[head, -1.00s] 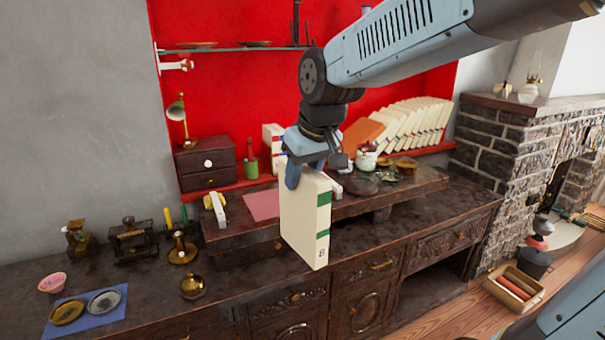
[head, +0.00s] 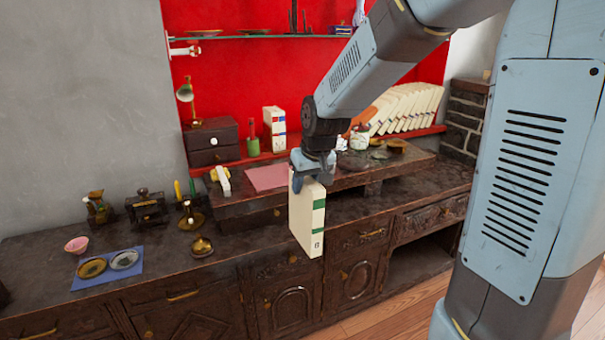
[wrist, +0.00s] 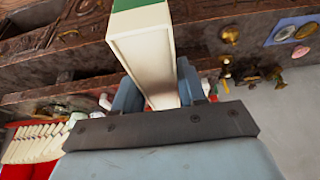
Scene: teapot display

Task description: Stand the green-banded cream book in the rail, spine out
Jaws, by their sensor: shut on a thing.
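The cream book (head: 306,218) with green bands on its spine hangs upright from my gripper (head: 312,174) in the head view, in front of the dark sideboard. My gripper is shut on its upper end. The spine faces right and toward the camera. In the wrist view the book (wrist: 145,55) sits between the two fingers of my gripper (wrist: 160,97), one green band showing at the top edge. On the red shelf at the back, a row of leaning cream books (head: 408,108) stands at the right. I cannot make out the rail clearly.
The sideboard's raised board (head: 235,207) carries a pink sheet (head: 267,178) and a white-and-brass piece (head: 222,181). A small drawer box (head: 212,142) and upright books (head: 274,128) stand on the shelf. Brass items and a blue mat (head: 133,271) lie at the left.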

